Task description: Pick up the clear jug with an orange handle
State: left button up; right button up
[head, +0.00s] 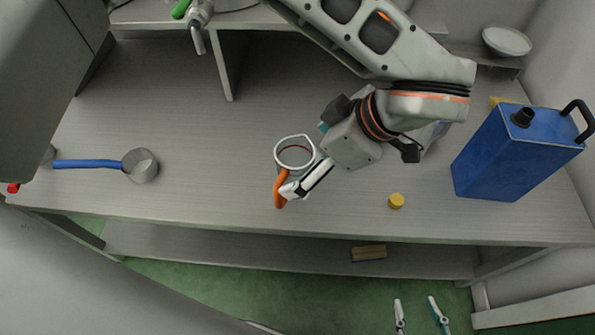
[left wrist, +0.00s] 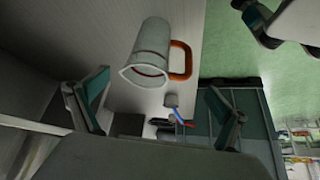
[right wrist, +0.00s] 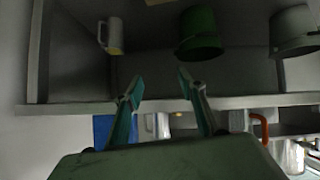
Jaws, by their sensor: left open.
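The clear jug (head: 295,153) stands on the grey bench in the head view, with its orange handle (head: 280,190) toward the front edge. In the left wrist view the jug (left wrist: 150,50) shows between the two fingers, beyond their tips, handle at right. My left gripper (head: 308,158) is open and close beside the jug on its right. One pale finger overlaps the handle area in the head view; the other finger is mostly hidden. I cannot tell whether either touches. My right gripper (head: 419,316) is open and empty, low in front of the bench.
A blue canister (head: 510,155) stands at the right, with a yellow cap (head: 396,201) nearer. A blue-handled pan (head: 141,166) lies at the left. A bowl (head: 506,41) sits at the back right. The right wrist view shows a green bucket (right wrist: 200,35). Bench between pan and jug is clear.

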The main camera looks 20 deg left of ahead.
aim_at(290, 171)
pick_arm(q)
jog(key=b+x, duration=0.1)
jog(key=x, duration=0.2)
jog(key=b+x, duration=0.1)
jog(key=x, duration=0.3)
jog(key=shift+s+d+f, duration=0.15)
jog(key=shift+d+f, duration=0.1)
jog(key=shift+f, duration=0.05)
jog(key=shift+a+f, duration=0.15)
jog(key=shift+a, duration=0.05)
pick_arm(e)
jog(key=shift+w+a+r+m+t+y, duration=0.15)
jog(key=shift+w+a+r+y, duration=0.1)
jog(key=shift+a+r, duration=0.25)
jog(key=shift+w+a+r+m+t+y, duration=0.15)
jog(key=shift+w+a+r, duration=0.1)
jog(key=shift+a, duration=0.45)
pick_arm(q)
jog(key=c, duration=1.1)
pick_arm(e)
jog(key=shift+f, duration=0.1)
